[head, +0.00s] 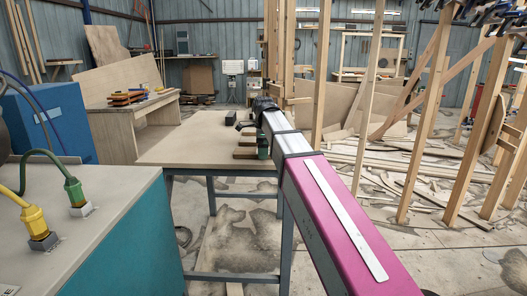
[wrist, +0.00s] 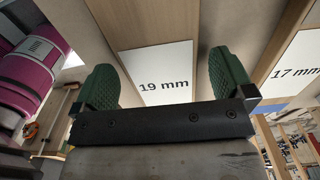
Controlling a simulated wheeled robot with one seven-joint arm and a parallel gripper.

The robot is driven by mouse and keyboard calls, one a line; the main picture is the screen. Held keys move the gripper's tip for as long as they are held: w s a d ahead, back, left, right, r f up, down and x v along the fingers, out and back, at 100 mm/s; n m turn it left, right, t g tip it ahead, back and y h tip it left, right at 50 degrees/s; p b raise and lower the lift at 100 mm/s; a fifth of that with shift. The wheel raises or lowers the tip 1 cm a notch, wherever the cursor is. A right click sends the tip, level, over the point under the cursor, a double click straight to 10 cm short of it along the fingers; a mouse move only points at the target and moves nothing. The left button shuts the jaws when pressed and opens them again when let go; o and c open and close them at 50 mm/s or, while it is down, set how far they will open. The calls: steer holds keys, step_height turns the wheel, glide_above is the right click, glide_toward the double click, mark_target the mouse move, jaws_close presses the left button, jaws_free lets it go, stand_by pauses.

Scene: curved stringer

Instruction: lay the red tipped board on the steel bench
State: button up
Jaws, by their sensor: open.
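I cannot make out a red tipped board for certain in either view. A bench (head: 185,148) with a flat tan top and blue-grey metal legs stands mid-picture in the head view; I take it for the steel bench. My gripper (wrist: 166,78) is open in the wrist view, its two green ridged fingers wide apart with nothing held between them. Beyond the fingers is a wooden surface with a white label reading 19 mm (wrist: 160,72). In the head view my arm reaches over the bench's right end and largely hides the gripper.
A label reading 17 mm (wrist: 298,65) is at the right in the wrist view. A wooden desk (head: 112,122) at the back left bears orange-red pieces (head: 127,98). A teal cabinet (head: 125,240) fills the front left. Upright timbers (head: 425,115) stand at the right.

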step_height(320, 180, up, 12)
stand_by(0.5)
steer(key=shift+f, duration=0.1)
